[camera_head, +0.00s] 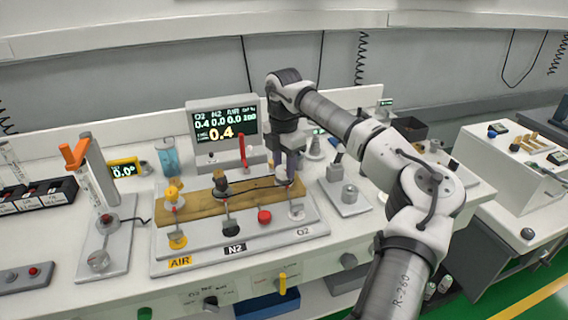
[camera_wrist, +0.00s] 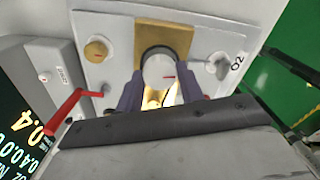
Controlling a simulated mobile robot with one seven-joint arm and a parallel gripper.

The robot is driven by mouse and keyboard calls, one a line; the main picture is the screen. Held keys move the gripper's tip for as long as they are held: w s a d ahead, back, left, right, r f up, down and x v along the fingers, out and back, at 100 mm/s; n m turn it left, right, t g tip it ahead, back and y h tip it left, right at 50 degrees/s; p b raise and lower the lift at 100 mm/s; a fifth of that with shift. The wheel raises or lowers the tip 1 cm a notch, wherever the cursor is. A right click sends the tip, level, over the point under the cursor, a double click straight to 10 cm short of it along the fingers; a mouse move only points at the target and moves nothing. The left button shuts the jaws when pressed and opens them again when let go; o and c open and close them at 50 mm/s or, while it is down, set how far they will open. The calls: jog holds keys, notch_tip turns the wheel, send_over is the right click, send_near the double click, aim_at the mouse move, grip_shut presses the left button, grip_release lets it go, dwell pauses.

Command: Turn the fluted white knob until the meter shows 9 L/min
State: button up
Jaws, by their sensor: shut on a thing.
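The white knob (camera_head: 281,180) is at the right end of the wooden block, in the O2 column. In the wrist view the knob (camera_wrist: 157,70) shows a round pale face with a small red mark; its fluting is not clear. My gripper (camera_head: 287,168) reaches down from above and is shut on the knob, with a purple-grey finger on each side in the wrist view (camera_wrist: 160,93). The meter (camera_head: 224,125) stands behind the block. It reads O2 0.4, N2 0.0, AIR 0.0, with a large 0.4 below.
A red lever (camera_head: 243,150) stands up in front of the meter, left of my gripper. A yellow knob (camera_head: 172,192) and a dark knob (camera_head: 220,183) are on the same wooden block (camera_head: 197,203). A flowmeter stand (camera_head: 98,235) is at left; a small grey device (camera_head: 348,194) stands at right.

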jog(key=n, duration=0.5)
jog(key=shift+p, duration=0.3)
jog(key=n+p, duration=0.1)
jog(key=n, duration=0.9)
jog(key=shift+p, duration=0.3)
jog(key=n+p, duration=0.1)
jog(key=n, duration=0.4)
jog(key=shift+a+n, duration=0.1)
jog(key=shift+n, duration=0.3)
jog(key=n, duration=0.4)
jog(key=shift+r+n, duration=0.1)
jog(key=shift+n, duration=0.2)
jog(key=n+p, duration=0.1)
jog(key=n, duration=0.9)
jog(key=shift+n+p, duration=0.4)
jog(key=n, duration=0.4)
jog(key=shift+n, duration=0.4)
